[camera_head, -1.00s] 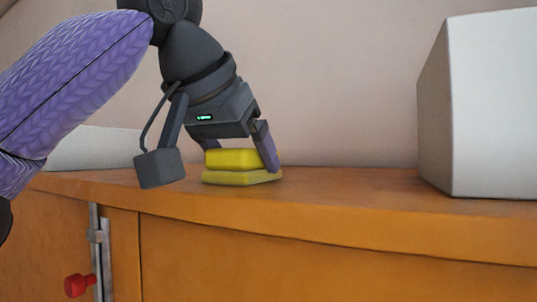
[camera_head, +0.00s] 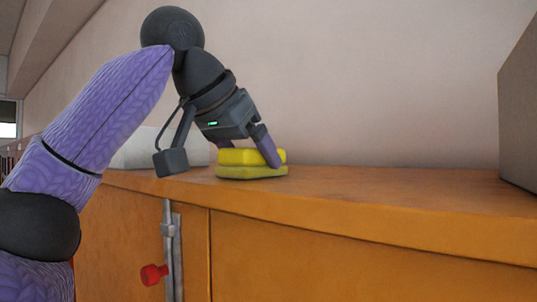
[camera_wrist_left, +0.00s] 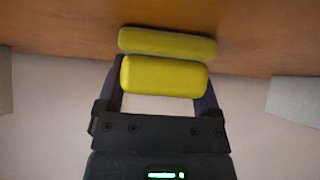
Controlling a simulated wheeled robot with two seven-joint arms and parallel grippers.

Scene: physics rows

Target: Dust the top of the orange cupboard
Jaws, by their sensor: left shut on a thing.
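The orange cupboard (camera_head: 330,232) runs across the head view, its wooden top (camera_head: 400,190) bare in the middle. My left gripper (camera_head: 250,155) is shut on a yellow duster (camera_head: 251,163), a two-layer block whose lower layer rests on or just over the top; I cannot tell if it touches. In the left wrist view the gripper (camera_wrist_left: 162,85) has its fingers on both sides of the nearer yellow layer (camera_wrist_left: 165,77), and the other layer (camera_wrist_left: 168,43) lies beyond, toward the wood (camera_wrist_left: 255,30). My right gripper is not in view.
A grey box (camera_head: 520,115) stands on the top at the right edge. A whitish block (camera_head: 135,150) stands behind my left gripper. A metal latch with a red knob (camera_head: 153,275) is on the cupboard front. The top between duster and grey box is clear.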

